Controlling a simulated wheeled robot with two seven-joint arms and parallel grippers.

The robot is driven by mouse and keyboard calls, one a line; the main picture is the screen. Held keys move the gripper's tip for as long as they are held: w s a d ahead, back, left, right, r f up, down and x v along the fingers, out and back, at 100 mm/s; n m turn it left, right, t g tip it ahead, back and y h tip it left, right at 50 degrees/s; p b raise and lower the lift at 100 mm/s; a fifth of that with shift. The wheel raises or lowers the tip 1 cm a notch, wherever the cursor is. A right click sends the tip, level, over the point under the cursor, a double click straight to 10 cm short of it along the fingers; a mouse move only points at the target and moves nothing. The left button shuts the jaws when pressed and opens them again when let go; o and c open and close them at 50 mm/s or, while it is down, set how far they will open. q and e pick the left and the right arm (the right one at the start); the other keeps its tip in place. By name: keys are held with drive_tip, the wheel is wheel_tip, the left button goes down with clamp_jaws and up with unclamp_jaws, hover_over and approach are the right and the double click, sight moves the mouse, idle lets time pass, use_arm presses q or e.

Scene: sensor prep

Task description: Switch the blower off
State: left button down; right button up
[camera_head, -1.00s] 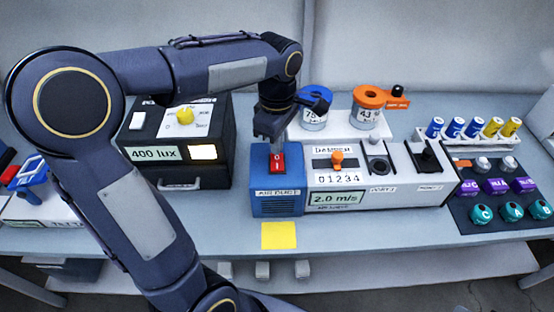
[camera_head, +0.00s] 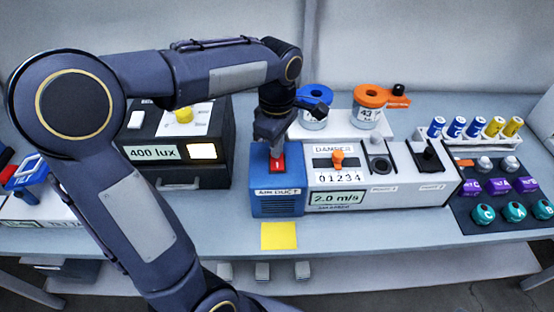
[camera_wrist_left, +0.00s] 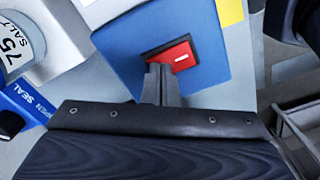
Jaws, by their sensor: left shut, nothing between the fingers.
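The blower is a blue box labelled AIR DUCT (camera_head: 277,204) at the middle of the bench, with a red rocker switch (camera_head: 279,163) on its top. The switch also shows in the left wrist view (camera_wrist_left: 176,52), with a white mark on its exposed part. My left gripper (camera_head: 271,146) is shut and empty, pointing down over the switch. In the left wrist view its closed fingertips (camera_wrist_left: 158,72) are at the edge of the red rocker; I cannot tell whether they press it. The white panel beside the box reads 2.0 m/s (camera_head: 336,198). My right gripper is not in view.
A damper slider with an orange knob (camera_head: 338,157) sits right of the box. A black 400 lux box (camera_head: 153,153) stands left. Blue-lidded and orange-lidded jars (camera_head: 368,107) stand behind. A yellow note (camera_head: 278,236) lies in front.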

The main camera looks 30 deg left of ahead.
use_arm(q)
drive_tip(key=shift+f, duration=0.2)
wheel_tip(320, 180, up, 7)
drive_tip(key=p, duration=0.6)
drive_tip(key=shift+r, duration=0.1)
idle(0.4)
drive_tip(key=shift+s, duration=0.1)
drive_tip(key=s+d+f+m+t+h, duration=0.1)
drive_tip(key=s+d+m+t+h, duration=0.1)
drive_tip(key=s+m, duration=0.6)
drive_tip(key=s+d+f+m+t+h, duration=0.1)
drive_tip(key=s+d+m+t, duration=0.1)
drive_tip(key=s+m, duration=0.6)
drive_tip(key=shift+s+f+m+t+h, duration=0.15)
drive_tip(key=shift+s+m+t+h, duration=0.25)
drive_tip(key=shift+t, duration=0.4)
